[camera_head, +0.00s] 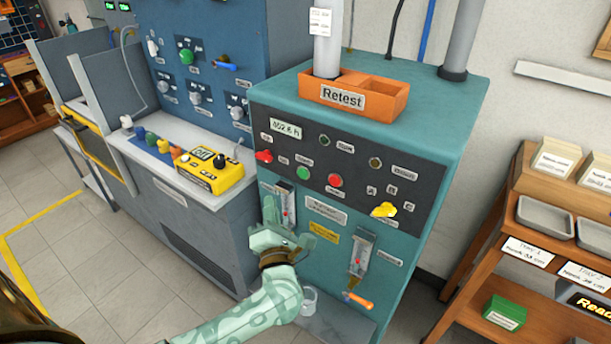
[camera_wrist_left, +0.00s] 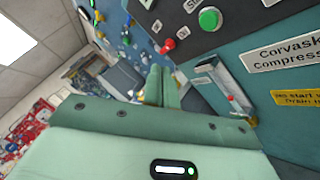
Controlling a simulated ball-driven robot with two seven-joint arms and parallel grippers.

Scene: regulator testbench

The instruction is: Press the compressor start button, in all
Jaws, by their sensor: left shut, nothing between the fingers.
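The compressor cabinet (camera_head: 318,262) is teal with a black control panel (camera_head: 350,160) in the head view. A green button (camera_head: 302,174) sits on the panel, with a red button (camera_head: 335,181) to its right and a red knob (camera_head: 264,156) to its left. In the left wrist view the green button (camera_wrist_left: 209,18) is at the top and the red knob (camera_wrist_left: 168,46) is lower left of it. My left gripper (camera_head: 271,205) is shut and empty, in front of the cabinet below the panel. Its fingers (camera_wrist_left: 161,86) show in the wrist view, apart from the button. My right gripper is out of view.
A yellow knob (camera_head: 384,210) and gauge tubes (camera_head: 361,254) are on the cabinet front. An orange Retest tray (camera_head: 351,96) sits on top. A grey bench with a yellow meter (camera_head: 209,171) stands left; a wooden shelf (camera_head: 536,277) stands right.

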